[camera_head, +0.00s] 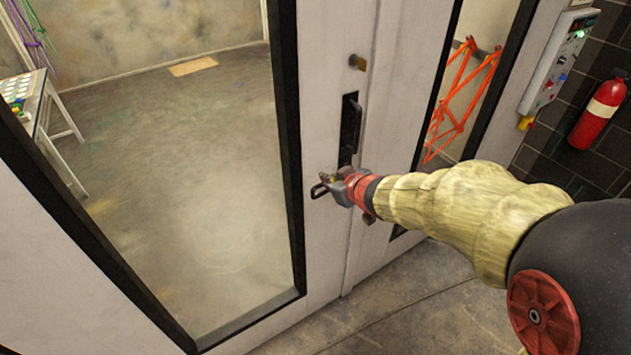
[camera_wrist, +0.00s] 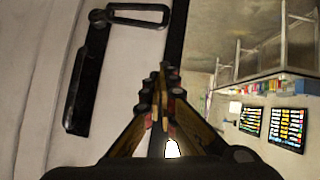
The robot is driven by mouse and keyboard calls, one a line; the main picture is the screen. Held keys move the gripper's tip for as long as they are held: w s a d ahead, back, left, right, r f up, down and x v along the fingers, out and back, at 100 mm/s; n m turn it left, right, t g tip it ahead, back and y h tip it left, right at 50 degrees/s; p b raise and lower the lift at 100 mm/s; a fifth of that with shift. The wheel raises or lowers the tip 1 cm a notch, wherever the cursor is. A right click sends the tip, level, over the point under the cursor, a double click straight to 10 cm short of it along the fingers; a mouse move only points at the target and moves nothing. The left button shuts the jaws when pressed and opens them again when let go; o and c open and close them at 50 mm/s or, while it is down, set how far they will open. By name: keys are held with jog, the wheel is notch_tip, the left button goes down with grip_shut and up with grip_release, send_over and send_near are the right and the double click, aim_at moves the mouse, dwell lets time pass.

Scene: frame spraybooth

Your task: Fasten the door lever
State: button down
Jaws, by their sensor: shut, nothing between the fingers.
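The door lever in the wrist view is a black open loop (camera_wrist: 140,16) standing out sideways from the end of a long black handle plate (camera_wrist: 82,88). In the head view the black plate and handle (camera_head: 350,128) sit upright on the pale door (camera_head: 325,90). A dark loop (camera_head: 319,191) shows at the tip of my gripper (camera_head: 339,184), below the plate; it looks like the lever. In the wrist view my gripper (camera_wrist: 160,80) has its fingers together and empty, apart from the loop in the picture. Contact with the lever cannot be told.
A small brass lock (camera_head: 357,62) is above the handle. Large black-framed windows flank it. A control box (camera_head: 560,62) and a red extinguisher (camera_head: 600,112) are on the right wall. The floor (camera_head: 400,300) before the door is clear.

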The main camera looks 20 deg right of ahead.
jog(key=b, duration=0.3)
send_over(315, 186)
jog(key=s, duration=0.3)
notch_tip(315, 186, down, 6)
jog(key=f, duration=0.1)
jog(key=w+f+b, duration=0.1)
jog(key=f, duration=0.1)
jog(key=shift+w+f, duration=0.1)
jog(key=shift+f, duration=0.05)
jog(key=shift+f+b, duration=0.15)
jog(key=shift+b, duration=0.25)
jog(key=shift+a+f+b, duration=0.15)
jog(key=shift+f+b, duration=0.2)
jog(key=shift+b, duration=0.6)
jog(key=shift+f+h+b, duration=0.25)
jog(key=shift+h+b, duration=0.05)
jog(key=shift+b, duration=0.4)
